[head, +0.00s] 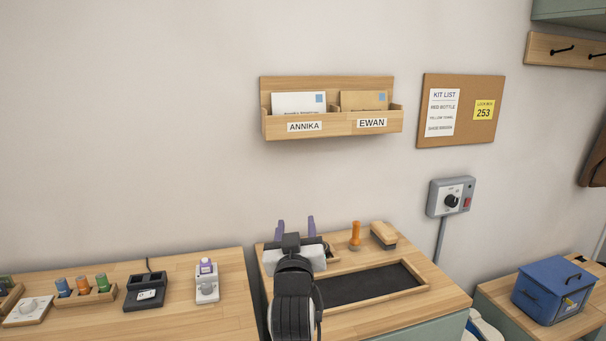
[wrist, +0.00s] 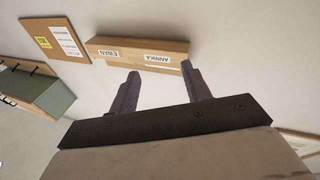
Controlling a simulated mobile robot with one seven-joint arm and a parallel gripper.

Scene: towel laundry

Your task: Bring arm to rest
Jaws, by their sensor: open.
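My gripper (head: 296,229) is raised above the middle counter, with its two purple fingers pointing up. The fingers are apart with nothing between them. In the wrist view my gripper (wrist: 165,92) is also open and empty, with the wall behind it. The wrist picture is upside down. My arm stands in front of the left part of the middle counter and hides some of what lies there.
A wooden letter rack (head: 330,123) with two envelopes hangs on the wall. A cork board (head: 420,133) and a switch box (head: 447,197) are to its right. The middle counter (head: 445,298) holds a dark-lined tray (head: 427,288), an orange-handled tool (head: 355,236) and a brush (head: 383,235). A blue box (head: 545,300) stands right.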

